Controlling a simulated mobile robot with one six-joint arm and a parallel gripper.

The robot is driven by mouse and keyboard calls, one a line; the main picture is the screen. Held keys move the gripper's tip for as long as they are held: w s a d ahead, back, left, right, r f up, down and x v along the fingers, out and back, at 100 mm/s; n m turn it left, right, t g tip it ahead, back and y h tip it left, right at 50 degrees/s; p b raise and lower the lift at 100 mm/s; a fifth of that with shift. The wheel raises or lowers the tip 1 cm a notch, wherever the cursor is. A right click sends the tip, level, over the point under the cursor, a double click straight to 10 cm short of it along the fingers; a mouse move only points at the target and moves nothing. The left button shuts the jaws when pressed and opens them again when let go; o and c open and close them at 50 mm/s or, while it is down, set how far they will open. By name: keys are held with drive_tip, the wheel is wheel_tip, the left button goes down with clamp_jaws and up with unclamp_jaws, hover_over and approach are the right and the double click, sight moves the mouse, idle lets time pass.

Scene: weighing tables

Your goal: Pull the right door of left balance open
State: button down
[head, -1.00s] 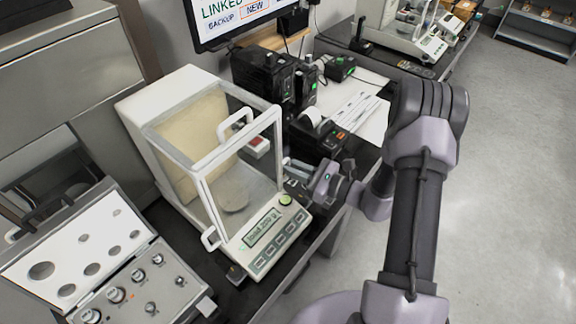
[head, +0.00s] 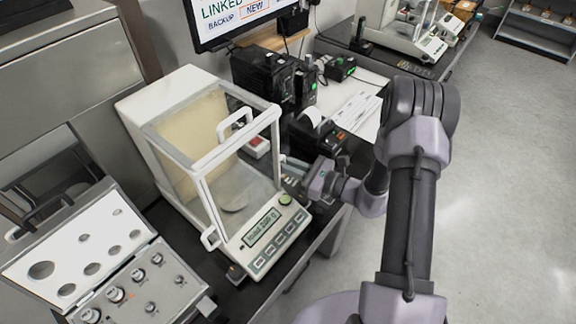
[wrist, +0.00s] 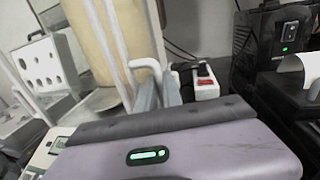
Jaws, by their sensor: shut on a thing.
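The left balance (head: 130,112) is a white box with glass panes, a lit display (head: 262,228) in front and a round pan (head: 235,200) inside. My gripper (head: 287,162) is at its right side, low beside the glass. In the wrist view my gripper (wrist: 158,92) is shut on the white looped handle (wrist: 146,64) of the right door. The handle's lower part is hidden between the fingers. In the head view the right door is seen through the front glass and partly hidden, so I cannot tell how far it stands open.
Black devices (head: 265,75) and a red-switched power strip (wrist: 204,80) stand just behind and right of the balance. A weight case (head: 130,290) lies open at the left. A monitor (head: 240,18) stands behind. Another balance (head: 415,30) is on the far table. Floor at right is clear.

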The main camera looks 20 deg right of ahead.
drive_tip(key=shift+x, duration=1.1)
drive_tip(key=shift+w+d, duration=0.1)
drive_tip(key=shift+w, duration=0.05)
drive_tip(key=c, duration=1.8)
unclamp_jaws()
